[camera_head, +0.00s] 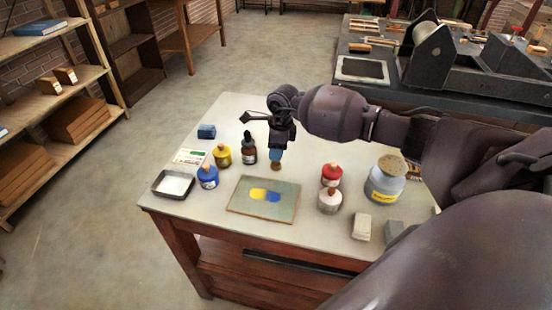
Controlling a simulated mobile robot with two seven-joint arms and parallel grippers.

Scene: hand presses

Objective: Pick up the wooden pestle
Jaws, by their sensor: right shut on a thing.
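My right gripper (278,138) points down over the table, a little behind the green slab (284,209) with yellow and blue patches. It is shut on a small upright thing, which I take to be the wooden pestle (276,166). A blue part shows just below the jaws and a brown, rounded end at the bottom. The jaws hide its top, and I cannot tell whether its lower end touches the table. My left gripper is not in view.
On the table (232,110), yellow (223,158) and blue (207,179) jars and a dark bottle (248,152) stand left. Red (331,172) and pale (329,203) jars and a big grey jar (383,184) stand right. A metal tray (158,184) lies front left. The back is clear.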

